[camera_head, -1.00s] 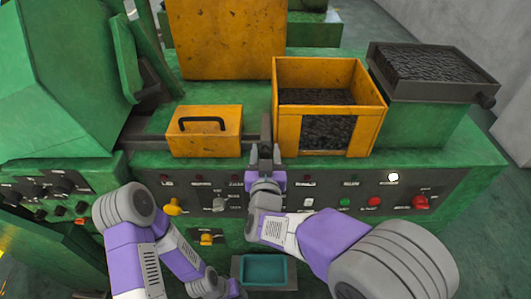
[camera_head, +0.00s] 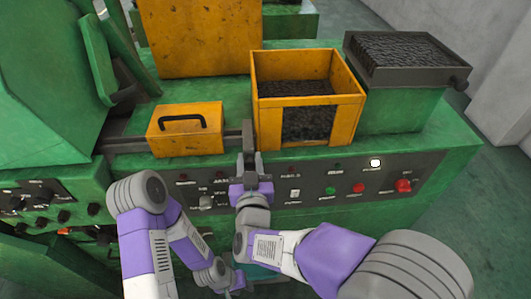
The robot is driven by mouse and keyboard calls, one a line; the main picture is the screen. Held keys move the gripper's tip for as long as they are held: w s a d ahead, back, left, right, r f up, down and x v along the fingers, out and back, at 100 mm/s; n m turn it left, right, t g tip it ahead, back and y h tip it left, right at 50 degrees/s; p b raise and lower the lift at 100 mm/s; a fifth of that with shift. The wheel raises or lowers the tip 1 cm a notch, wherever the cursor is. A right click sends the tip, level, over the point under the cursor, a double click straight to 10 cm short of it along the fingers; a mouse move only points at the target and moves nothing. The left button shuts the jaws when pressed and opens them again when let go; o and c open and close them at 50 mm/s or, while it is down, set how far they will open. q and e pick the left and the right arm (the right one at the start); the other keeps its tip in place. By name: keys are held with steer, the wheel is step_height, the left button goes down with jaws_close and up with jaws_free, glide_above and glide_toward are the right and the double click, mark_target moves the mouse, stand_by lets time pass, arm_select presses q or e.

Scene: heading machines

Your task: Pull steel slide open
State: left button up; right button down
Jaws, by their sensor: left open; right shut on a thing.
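The steel slide (camera_head: 247,133) is a narrow grey metal piece between the small yellow box (camera_head: 186,128) and the yellow bin. My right gripper (camera_head: 250,160) points away from me and is shut on the near end of the slide, above the front edge of the green machine. Its fingers hide part of that end. My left gripper (camera_head: 234,284) is low, near the bottom edge of the head view, away from the slide. It is open and empty, partly hidden by my arms.
The yellow bin (camera_head: 344,120) of dark pieces stands just right of the slide. A grey tray (camera_head: 381,76) of dark pieces is at the back right. Buttons and knobs line the front panel (camera_head: 420,180). A teal tray (camera_head: 262,273) is mostly hidden below.

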steer(key=shift+f, duration=0.1)
steer(key=shift+s, duration=0.1)
steer(key=c, duration=1.1)
jaws_free()
steer(key=shift+o, duration=1.3)
steer(key=shift+s, duration=0.25)
steer(key=shift+w, duration=0.1)
steer(key=s+d, duration=0.1)
steer(key=s, duration=0.6)
steer(key=shift+s+d, duration=0.15)
steer(key=shift+s, duration=0.1)
